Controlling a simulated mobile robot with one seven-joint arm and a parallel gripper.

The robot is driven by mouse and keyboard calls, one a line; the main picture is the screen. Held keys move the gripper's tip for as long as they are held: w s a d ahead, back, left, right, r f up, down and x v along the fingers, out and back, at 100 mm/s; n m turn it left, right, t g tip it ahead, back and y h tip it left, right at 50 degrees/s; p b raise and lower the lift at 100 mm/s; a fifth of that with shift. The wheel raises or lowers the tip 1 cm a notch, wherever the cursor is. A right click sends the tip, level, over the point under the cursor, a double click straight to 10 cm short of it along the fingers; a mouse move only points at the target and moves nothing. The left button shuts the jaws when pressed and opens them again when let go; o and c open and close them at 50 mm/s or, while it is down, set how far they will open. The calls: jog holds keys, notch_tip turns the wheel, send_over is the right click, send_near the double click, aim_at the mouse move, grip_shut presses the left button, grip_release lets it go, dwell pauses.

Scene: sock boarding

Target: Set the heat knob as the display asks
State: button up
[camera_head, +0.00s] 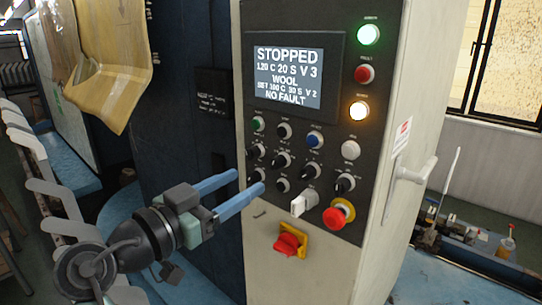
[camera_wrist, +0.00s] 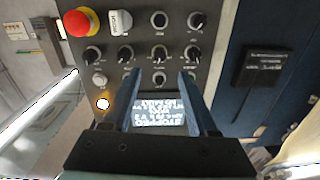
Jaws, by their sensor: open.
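The display (camera_head: 287,76) on the control panel reads STOPPED, 120 C 20 S V 3, WOOL, SET 100 C 30 S V 2, NO FAULT. It shows upside down in the wrist view (camera_wrist: 158,112). Below it are several black knobs with pale pointers, in an upper row (camera_head: 281,160) and at the left of a lower row (camera_head: 283,185). Their labels are too small to read, so I cannot tell which is the heat knob. My gripper (camera_head: 249,181) is open and empty, its two blue fingers pointing at the panel's left edge beside the leftmost knobs. No knob is between the fingers.
A white switch (camera_head: 304,203) and a red emergency button (camera_head: 337,216) sit at the panel's lower right. A red and yellow switch (camera_head: 290,243) is below. The cabinet handle (camera_head: 412,172) juts out at right. A tan sheet (camera_head: 108,60) hangs at upper left.

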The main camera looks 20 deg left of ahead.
aim_at(273, 165)
jog(key=p+x, duration=0.2)
jog(key=x, duration=0.4)
jog(key=shift+w+d+r+p, duration=0.1)
jog(key=shift+w+r+p, duration=0.05)
jog(key=shift+w+p, duration=0.2)
jog(key=shift+w+d, duration=0.2)
jog(key=shift+w, duration=0.5)
jog(key=shift+c, duration=0.2)
grip_shut()
